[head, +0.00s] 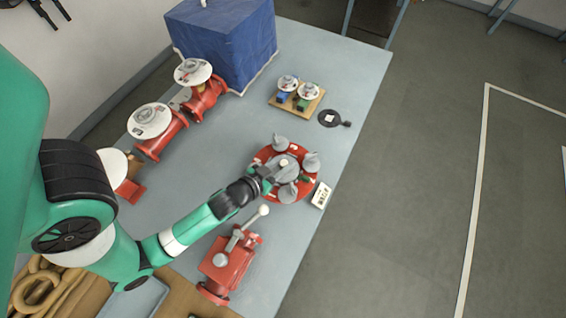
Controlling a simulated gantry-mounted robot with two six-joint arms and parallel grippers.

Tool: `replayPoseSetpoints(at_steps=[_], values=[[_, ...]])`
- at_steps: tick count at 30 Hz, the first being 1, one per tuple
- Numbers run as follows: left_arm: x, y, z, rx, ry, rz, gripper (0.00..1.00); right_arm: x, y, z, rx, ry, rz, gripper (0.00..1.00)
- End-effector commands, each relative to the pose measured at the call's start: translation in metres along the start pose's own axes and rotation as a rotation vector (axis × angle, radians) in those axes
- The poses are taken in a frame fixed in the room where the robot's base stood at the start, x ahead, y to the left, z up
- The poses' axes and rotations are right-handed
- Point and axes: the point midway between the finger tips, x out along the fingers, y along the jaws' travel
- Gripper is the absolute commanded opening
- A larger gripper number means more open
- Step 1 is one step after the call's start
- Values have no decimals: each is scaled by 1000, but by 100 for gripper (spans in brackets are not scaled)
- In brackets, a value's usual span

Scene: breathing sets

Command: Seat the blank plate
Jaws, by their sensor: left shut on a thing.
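A grey round plate (290,172) with a small pale knob lies over the middle of a red flange ring (258,158) on the bench. Several grey clamps (311,160) stand around the ring. My left gripper (271,174) reaches in from the lower left and is shut at the near side of the plate. Its fingers and the wrist hide part of the plate and the ring. I cannot tell whether the plate lies flat on the ring or just above it. My right gripper is out of view.
A red valve body (227,264) with a ball-ended lever stands close below my left arm. A white card (321,195) lies right of the ring. A dark disc (330,118) and a wooden tray (310,104) lie behind. Red pipes (160,135) and a blue-covered box (228,42) stand at left and back.

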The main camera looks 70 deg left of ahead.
Motion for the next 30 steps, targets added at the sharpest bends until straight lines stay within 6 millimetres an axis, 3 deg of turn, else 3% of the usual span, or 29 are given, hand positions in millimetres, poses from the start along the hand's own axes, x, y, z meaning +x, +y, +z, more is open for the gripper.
replayPoseSetpoints(at_steps=[1, 7, 20, 23, 30], values=[[1, 0, 0, 0, 2, 0, 35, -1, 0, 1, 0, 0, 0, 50], [0, 0, 0, 0, 1, -1, 68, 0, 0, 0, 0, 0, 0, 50], [-3, -1, 3, 3, -5, -4, 68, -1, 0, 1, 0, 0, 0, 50], [-14, 0, 4, 3, -6, -2, 68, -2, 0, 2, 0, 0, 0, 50], [-70, 4, 8, 7, -8, 7, 68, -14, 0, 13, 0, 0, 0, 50]])
